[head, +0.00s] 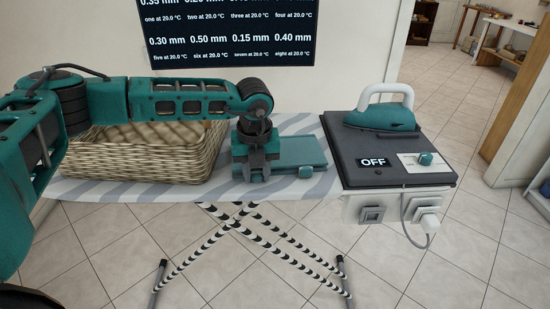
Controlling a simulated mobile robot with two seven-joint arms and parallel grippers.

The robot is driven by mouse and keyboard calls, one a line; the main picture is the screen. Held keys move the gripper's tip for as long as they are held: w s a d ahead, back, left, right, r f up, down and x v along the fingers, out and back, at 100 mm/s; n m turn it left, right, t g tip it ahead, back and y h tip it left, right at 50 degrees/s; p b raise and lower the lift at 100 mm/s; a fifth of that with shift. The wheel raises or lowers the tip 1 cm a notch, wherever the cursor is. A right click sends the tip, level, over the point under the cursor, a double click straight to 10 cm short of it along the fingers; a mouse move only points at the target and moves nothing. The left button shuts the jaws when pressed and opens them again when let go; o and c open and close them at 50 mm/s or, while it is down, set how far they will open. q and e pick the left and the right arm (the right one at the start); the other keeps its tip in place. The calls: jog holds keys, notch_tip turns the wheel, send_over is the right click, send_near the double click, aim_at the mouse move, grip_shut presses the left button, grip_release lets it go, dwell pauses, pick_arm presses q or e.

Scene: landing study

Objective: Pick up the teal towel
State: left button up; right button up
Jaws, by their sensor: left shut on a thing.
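The teal towel (292,152) lies folded and flat on the striped ironing board (305,188), between the wicker basket and the iron's black base. My left gripper (255,170) comes down over the towel's left part and is shut on it. The gripper body hides the towel's left end, and the fingertips are partly hard to make out against the same teal colour. My right gripper does not show.
A wicker basket (140,165) stands on the board at the left, behind my left arm. A teal iron (382,117) with a white handle rests on a black base (345,165) with an OFF sign at the right. Tiled floor (450,100) lies open beyond.

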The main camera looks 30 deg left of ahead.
pick_arm(q)
jog(key=shift+c, duration=0.8)
jog(key=shift+r+p, duration=2.35)
jog(key=shift+r, duration=1.2)
